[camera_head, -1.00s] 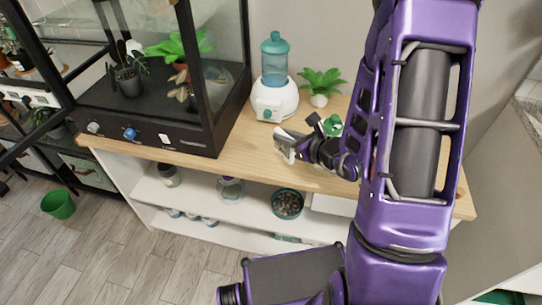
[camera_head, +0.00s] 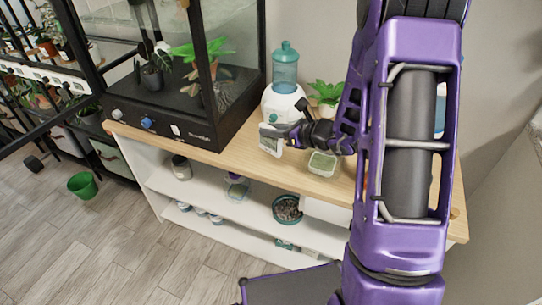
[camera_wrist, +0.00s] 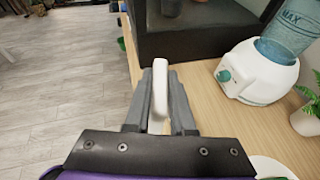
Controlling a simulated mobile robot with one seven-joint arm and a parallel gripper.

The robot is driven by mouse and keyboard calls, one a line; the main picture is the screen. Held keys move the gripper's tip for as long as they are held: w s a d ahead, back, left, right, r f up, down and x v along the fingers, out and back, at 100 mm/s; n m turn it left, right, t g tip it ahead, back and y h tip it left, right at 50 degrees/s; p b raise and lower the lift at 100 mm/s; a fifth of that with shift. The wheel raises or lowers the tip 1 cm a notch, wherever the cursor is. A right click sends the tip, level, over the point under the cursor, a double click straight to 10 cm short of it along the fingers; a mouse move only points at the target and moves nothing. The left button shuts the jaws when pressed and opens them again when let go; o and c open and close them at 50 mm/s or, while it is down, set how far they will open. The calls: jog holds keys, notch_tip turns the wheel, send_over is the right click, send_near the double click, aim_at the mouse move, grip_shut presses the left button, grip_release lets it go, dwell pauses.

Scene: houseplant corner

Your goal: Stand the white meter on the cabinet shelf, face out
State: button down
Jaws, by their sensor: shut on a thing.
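My gripper (camera_wrist: 160,95) is shut on the white meter (camera_wrist: 158,92), which shows edge-on between the two grey fingers in the wrist view. In the head view the meter (camera_head: 271,141) is a small white slab at the end of my gripper (camera_head: 287,133), held near the front edge of the cabinet top. The white cabinet has a wooden top (camera_head: 232,156) and open shelves below. The upper shelf (camera_head: 212,187) holds a jar (camera_head: 181,167), a glass container (camera_head: 237,187) and a teal-rimmed bowl of pebbles (camera_head: 287,210). Part of the cabinet's right side is hidden by my arm.
A white humidifier with a blue tank (camera_head: 284,70) stands behind my gripper, beside a leafy plant (camera_head: 326,92). A small clear tub of green stuff (camera_head: 321,163) sits at the right. The black glass terrarium (camera_head: 205,130) fills the left. A green bucket (camera_head: 82,185) stands on the floor.

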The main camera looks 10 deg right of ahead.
jog(key=w+d+r+n+g+y+b, duration=0.25)
jog(key=w+n+g+y, duration=0.25)
jog(key=w+n+g, duration=0.4)
jog(key=shift+m+g, duration=0.5)
jog(key=shift+g, duration=0.2)
jog(key=f, duration=0.3)
jog(key=f+b, duration=0.1)
jog(key=f, duration=0.3)
jog(key=s+a+f+b, duration=0.1)
jog(key=f, duration=0.2)
jog(key=shift+s+f, duration=0.1)
jog(key=shift+f, duration=0.3)
jog(key=shift+f, duration=0.15)
jog(key=c, duration=0.8)
grip_release()
jog(key=shift+o, duration=0.2)
